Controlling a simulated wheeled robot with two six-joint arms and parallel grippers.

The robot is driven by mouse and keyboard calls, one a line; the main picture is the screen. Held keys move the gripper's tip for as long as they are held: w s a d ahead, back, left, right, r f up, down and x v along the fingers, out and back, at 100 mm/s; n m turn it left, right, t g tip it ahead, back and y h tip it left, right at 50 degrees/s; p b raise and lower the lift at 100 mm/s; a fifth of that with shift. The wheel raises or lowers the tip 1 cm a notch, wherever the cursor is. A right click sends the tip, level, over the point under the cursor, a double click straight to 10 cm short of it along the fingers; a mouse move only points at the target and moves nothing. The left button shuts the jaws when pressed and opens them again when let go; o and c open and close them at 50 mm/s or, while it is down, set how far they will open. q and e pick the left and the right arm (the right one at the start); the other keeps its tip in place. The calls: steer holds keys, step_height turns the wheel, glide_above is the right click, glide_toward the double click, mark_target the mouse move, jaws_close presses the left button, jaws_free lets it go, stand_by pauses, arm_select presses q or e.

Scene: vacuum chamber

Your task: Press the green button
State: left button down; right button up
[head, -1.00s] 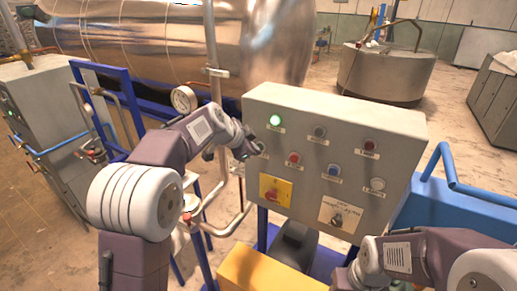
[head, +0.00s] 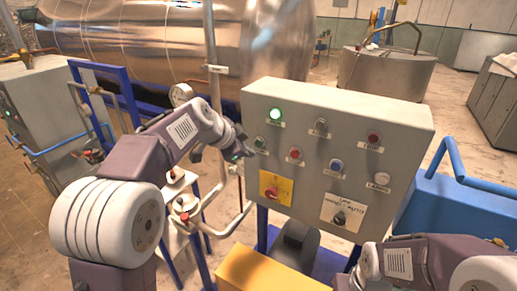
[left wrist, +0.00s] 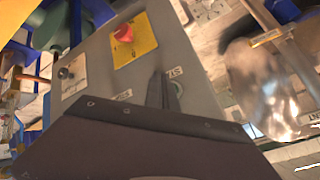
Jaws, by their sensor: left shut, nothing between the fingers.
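The green button (head: 260,143) is on the left side of the grey control panel (head: 300,105), below a lit green lamp (head: 276,114). My left gripper (head: 240,156) is shut and empty. It is just left of and slightly below the button in the head view; whether it touches the panel I cannot tell. In the left wrist view the shut fingers (left wrist: 163,78) reach over the panel face, and the green button does not show clearly. Only the edge of my right gripper (head: 346,282) shows at the bottom, by its wrist.
The panel also has red (head: 295,153), blue (head: 336,166) and white (head: 381,178) buttons. A red switch on a yellow plate (head: 272,192) and a black selector (head: 340,218) are lower. Pipes and a gauge (head: 181,94) stand behind my left arm. A blue cart (head: 450,205) is at right.

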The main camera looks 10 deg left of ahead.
arm_select(q)
steer(key=s+b, duration=0.1)
steer(key=s+a, duration=0.1)
steer(key=s, duration=0.1)
steer(key=shift+a+b, duration=0.1)
steer(key=shift+b, duration=0.25)
steer(key=shift+w, duration=0.1)
